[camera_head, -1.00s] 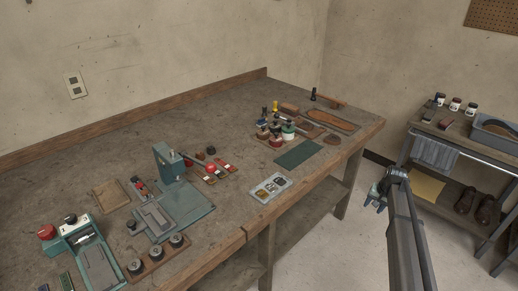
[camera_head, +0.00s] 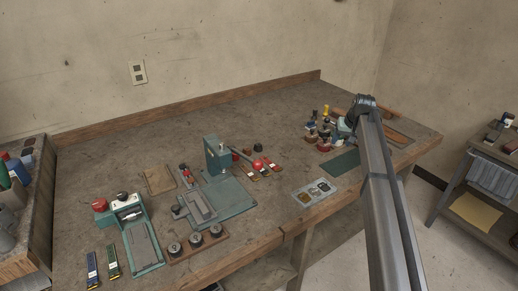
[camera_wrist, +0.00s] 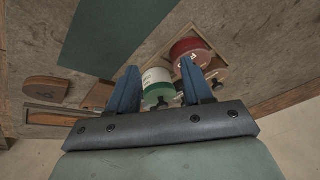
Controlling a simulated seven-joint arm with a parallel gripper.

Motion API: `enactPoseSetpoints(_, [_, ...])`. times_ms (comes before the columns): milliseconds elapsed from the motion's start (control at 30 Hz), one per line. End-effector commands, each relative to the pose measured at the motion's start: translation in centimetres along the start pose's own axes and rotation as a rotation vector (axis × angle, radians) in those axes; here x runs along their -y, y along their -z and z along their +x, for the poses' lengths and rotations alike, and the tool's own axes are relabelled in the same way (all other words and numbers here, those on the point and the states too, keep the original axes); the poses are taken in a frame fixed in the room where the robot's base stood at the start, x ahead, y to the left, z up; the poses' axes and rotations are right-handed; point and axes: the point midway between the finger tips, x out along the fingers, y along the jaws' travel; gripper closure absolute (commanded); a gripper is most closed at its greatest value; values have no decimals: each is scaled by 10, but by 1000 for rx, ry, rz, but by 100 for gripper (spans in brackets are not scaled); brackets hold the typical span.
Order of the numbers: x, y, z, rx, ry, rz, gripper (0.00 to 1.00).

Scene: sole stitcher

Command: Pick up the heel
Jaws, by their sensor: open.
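The heel (camera_wrist: 47,89) looks like a small brown D-shaped piece lying flat on the workbench, at the left of the wrist view. In the head view I cannot make it out; my arm covers that area. My gripper (camera_wrist: 157,75) is open and empty, with two blue fingers pointing down at the bench. It is above the cluster of jars, to the right of the heel in the wrist view and apart from it. In the head view my arm reaches over the bench's right end.
A white-and-green jar (camera_wrist: 157,84) and a red-topped jar (camera_wrist: 190,50) stand close to the fingers. A dark green mat (camera_wrist: 115,35) lies flat nearby. A grey tray (camera_head: 314,193) lies at the bench's front edge. A green press (camera_head: 218,158) stands mid-bench.

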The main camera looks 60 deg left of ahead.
Motion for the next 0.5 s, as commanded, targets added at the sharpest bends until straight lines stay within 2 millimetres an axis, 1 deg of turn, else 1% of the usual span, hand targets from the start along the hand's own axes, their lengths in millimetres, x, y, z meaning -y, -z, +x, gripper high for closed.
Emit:
enactPoseSetpoints(33, [38,6,-2,2,14,-71,50])
enactPoseSetpoints(67, [58,8,-4,4,21,-111,50])
enactPoseSetpoints(100, [83,10,-5,7,30,-164,50])
enactPoseSetpoints(167, [122,11,-8,10,45,-245,50])
enactPoseSetpoints(200, [147,11,-10,12,54,-297,50])
enactPoseSetpoints(267, [183,11,-14,13,68,-371,50])
enactPoseSetpoints(300, [205,10,-17,13,76,-417,50])
enactPoseSetpoints(400, [251,7,-22,16,95,-514,50])
enactPoseSetpoints(500, [284,3,-26,16,107,-583,50])
